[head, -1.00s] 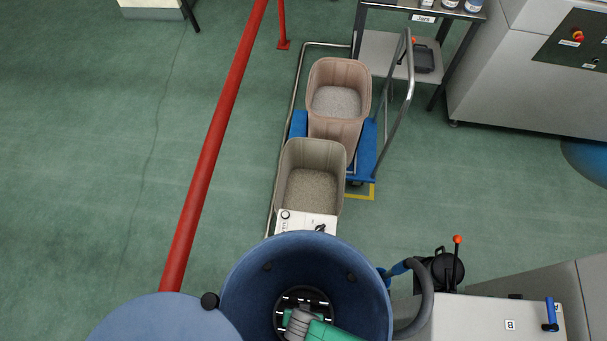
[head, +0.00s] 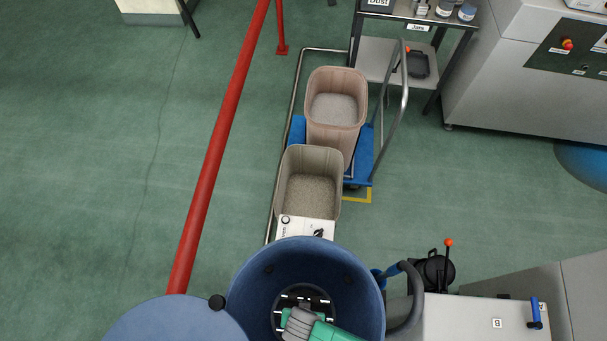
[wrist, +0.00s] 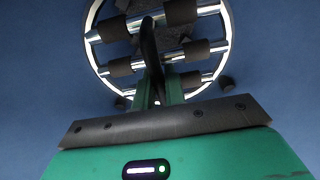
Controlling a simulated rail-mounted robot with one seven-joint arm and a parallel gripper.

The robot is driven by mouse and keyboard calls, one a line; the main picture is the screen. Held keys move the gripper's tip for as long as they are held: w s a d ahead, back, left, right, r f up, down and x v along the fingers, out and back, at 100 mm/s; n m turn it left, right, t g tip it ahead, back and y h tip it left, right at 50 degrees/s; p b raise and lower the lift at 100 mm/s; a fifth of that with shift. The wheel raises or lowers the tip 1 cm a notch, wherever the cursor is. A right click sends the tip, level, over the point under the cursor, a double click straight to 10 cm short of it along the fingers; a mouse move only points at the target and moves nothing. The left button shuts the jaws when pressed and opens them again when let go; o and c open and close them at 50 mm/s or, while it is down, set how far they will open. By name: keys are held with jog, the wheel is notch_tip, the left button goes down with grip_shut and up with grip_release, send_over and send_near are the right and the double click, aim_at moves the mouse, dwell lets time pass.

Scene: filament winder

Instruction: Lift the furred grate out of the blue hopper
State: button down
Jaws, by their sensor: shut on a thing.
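The blue hopper (head: 247,290) stands open at the bottom of the head view. The round grate (head: 308,299) shows low inside it, with pale bars and dark furred lumps. In the wrist view the grate (wrist: 121,67) has a bright ring, shiny bars and dark clumps around them. My green and grey gripper (head: 300,321) reaches down into the hopper over the grate. In the wrist view my gripper (wrist: 160,92) is shut on the grate's dark upright handle, near its middle. My gripper hides the grate's near part. I cannot tell whether the grate is clear of its seat.
A round blue lid (head: 170,322) lies left of the hopper. A grey hose (head: 412,305) and a white cabinet (head: 480,325) stand right of it. Two bins, beige (head: 310,157) and pink (head: 335,75), stand beyond. A red rail (head: 215,155) runs left; open floor lies beyond it.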

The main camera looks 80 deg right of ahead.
notch_tip(320, 180, up, 7)
jog(key=p, duration=0.4)
jog(key=shift+p, duration=0.35)
notch_tip(320, 180, up, 19)
jog(key=shift+f, duration=0.2)
